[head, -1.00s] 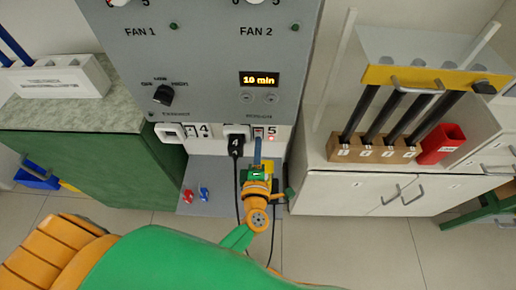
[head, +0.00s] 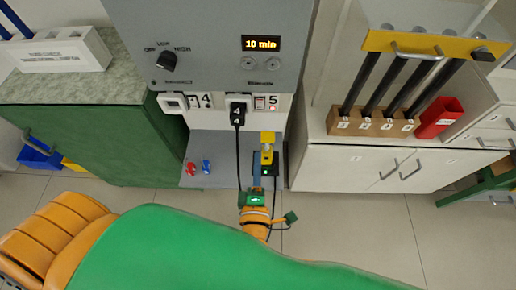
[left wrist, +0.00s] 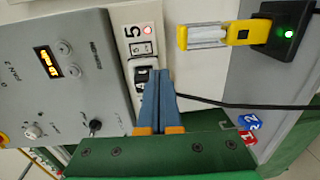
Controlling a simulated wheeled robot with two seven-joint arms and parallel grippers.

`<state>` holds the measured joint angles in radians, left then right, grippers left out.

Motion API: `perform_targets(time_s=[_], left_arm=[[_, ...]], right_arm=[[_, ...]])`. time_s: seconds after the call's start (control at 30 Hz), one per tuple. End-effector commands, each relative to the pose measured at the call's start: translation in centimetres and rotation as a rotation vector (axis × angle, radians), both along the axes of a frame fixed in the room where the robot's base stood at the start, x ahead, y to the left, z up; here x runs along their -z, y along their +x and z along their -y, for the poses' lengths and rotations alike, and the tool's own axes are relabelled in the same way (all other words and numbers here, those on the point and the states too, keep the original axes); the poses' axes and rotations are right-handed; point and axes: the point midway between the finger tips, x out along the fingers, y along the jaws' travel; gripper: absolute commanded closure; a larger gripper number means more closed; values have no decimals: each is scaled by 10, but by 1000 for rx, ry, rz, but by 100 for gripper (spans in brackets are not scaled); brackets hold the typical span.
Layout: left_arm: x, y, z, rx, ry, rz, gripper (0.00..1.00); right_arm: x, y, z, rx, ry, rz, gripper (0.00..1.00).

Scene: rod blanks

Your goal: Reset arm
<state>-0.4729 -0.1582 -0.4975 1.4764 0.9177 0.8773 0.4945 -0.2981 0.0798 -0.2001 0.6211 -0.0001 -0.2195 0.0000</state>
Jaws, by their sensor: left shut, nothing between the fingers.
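My left gripper (head: 257,168) is shut and empty, its blue fingers closed together over the grey plate below the control panel. In the left wrist view its fingers (left wrist: 163,85) point toward the white socket strip (left wrist: 137,60) and appear in front of its lower edge. I cannot tell whether they touch anything. My left arm, green and orange, fills the bottom of the head view. A small yellow-ended clear piece (left wrist: 213,34) sits at a black block (left wrist: 283,28) with a lit green lamp. The yellow piece also shows in the head view (head: 267,138), just beyond my fingers. My right gripper is not in view.
A grey control panel (head: 205,45) reads "10 min". A black plug (head: 237,112) with its cable hangs from the socket strip. Red (head: 191,169) and blue (head: 206,167) pieces stand on the plate. A wooden rod holder (head: 371,124) and red bin (head: 439,118) stand right.

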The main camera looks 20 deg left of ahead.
Motion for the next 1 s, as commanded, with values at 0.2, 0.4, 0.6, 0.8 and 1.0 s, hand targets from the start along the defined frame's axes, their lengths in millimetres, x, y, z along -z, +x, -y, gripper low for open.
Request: perform_targets(time_s=[0.2, 0.4, 0.6, 0.8, 1.0], left_arm=[[0, -3, 1, -1, 0, 0, 100], [0, -2, 1, 0, -1, 0, 100], [37, -3, 19, 184, 198, -106, 100], [209, -87, 18, 873, 872, -620, 100], [294, -205, -61, 1368, 1188, -1056, 100]], right_arm=[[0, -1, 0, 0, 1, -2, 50], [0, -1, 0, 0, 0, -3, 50], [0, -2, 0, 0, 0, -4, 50], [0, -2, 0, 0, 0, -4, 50], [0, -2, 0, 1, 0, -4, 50]])
